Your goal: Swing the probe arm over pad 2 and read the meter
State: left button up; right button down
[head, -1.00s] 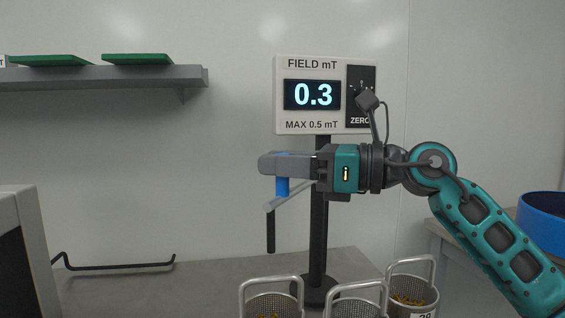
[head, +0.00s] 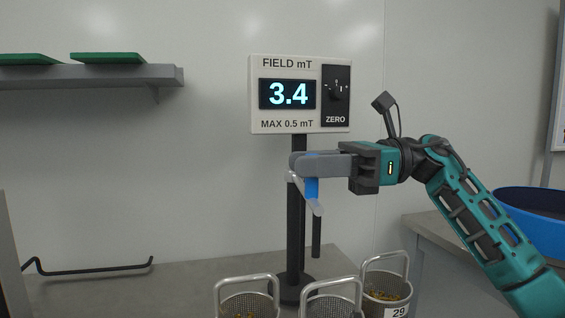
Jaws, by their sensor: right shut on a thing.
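The field meter (head: 301,94) on a black post (head: 295,222) reads 3.4, with "MAX 0.5 mT" printed below. The light grey probe arm (head: 317,206) reaches from the post toward the front right. Its black probe (head: 316,238) hangs just right of the post, above the middle basket in the picture. My right gripper (head: 305,163) is shut on the probe arm's blue handle (head: 311,189). No pad marked 2 can be made out. My left gripper is not in view.
Wire baskets of small yellowish parts stand at the front: a left one (head: 247,305), a middle one (head: 331,304) and a right one (head: 386,292) labelled 29. A zero knob (head: 336,95) is on the meter. A blue round bin (head: 545,212) stands at right.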

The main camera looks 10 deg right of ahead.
jog(key=shift+w+d, duration=0.1)
jog(key=shift+d, duration=0.95)
jog(key=c, duration=1.1)
grip_release()
jog(key=d, duration=0.4)
jog(key=d+p, duration=0.1)
jog(key=d, duration=0.8)
jog(key=shift+w+p, duration=0.35)
